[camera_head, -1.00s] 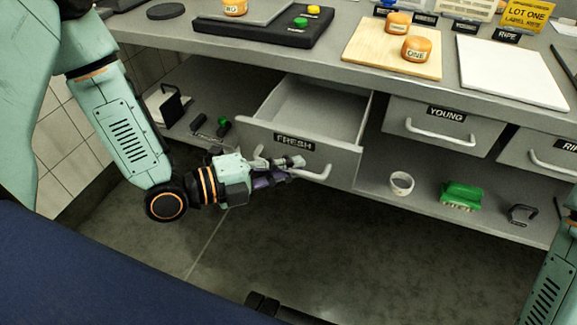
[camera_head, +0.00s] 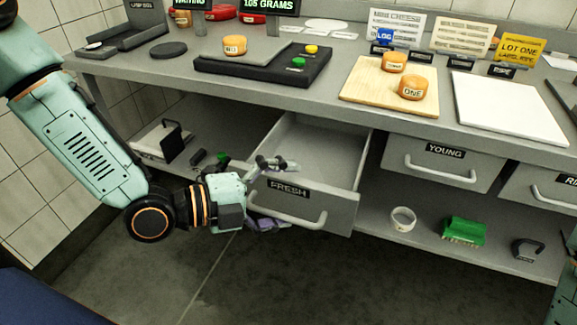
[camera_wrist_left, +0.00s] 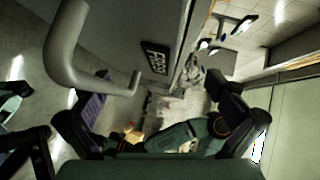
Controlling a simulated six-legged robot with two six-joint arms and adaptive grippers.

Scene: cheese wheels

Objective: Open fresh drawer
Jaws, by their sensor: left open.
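The FRESH drawer (camera_head: 345,205) is pulled out from under the counter, and its empty interior shows in the head view. Its bar handle (camera_head: 291,220) is on the front, below the FRESH label (camera_head: 288,188). My left gripper (camera_head: 273,194) is open at the left part of the drawer front, one finger above near the top edge and the other low beside the handle. In the left wrist view, the handle (camera_wrist_left: 72,65) and label (camera_wrist_left: 155,57) show beyond the spread fingers, with nothing between them. My right gripper is out of view.
The YOUNG drawer (camera_head: 440,162) is closed to the right. Cheese wheels (camera_head: 412,88) sit on a wooden board (camera_head: 375,98) on the counter. A white cup (camera_head: 402,219) and green brush (camera_head: 463,231) stand on the lower shelf. Floor in front is clear.

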